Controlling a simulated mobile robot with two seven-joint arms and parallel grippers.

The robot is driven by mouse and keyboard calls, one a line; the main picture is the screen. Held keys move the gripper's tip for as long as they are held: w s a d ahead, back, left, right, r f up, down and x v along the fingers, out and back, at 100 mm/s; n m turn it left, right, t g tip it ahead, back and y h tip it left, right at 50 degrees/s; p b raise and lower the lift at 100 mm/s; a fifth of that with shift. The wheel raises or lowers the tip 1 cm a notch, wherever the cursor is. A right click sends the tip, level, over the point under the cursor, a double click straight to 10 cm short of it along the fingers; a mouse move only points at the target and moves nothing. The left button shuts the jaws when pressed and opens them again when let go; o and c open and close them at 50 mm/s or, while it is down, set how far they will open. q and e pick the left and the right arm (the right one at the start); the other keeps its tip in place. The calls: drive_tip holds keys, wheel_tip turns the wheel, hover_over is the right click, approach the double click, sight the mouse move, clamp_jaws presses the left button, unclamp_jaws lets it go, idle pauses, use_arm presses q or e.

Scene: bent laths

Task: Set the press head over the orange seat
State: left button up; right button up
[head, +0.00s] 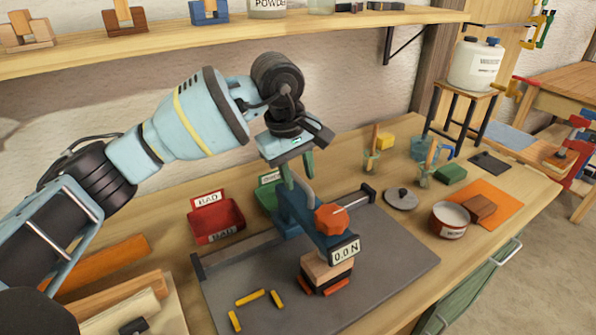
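The press head (322,237) is a blue arm with an orange knob (331,219) and a display reading 0.0 N. It stands on a dark rail (240,249) across the grey mat. Its front end is above a pale and dark wooden block stack (325,270). Orange strips (337,286) lie at the foot of that stack; whatever else is under it is hidden. Yellow strips (252,297) mark a bare place to the left. My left gripper (298,172) points down with its green fingers apart, at a grey upright handle on the press head. I cannot tell whether they touch it. My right gripper is out of view.
Red (216,221) and green bins stand behind the rail. A lidded disc (401,198), a red tin (450,220) and glass jars are on the right. Wood strips (115,292) lie at the left. A shelf (200,48) runs above my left arm.

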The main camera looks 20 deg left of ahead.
use_arm(q)
wheel_tip(320, 180, up, 8)
drive_tip(key=s, duration=0.1)
drive_tip(key=shift+a+f, duration=0.15)
drive_tip(key=shift+a, duration=0.3)
drive_tip(key=shift+s, duration=0.1)
idle(0.3)
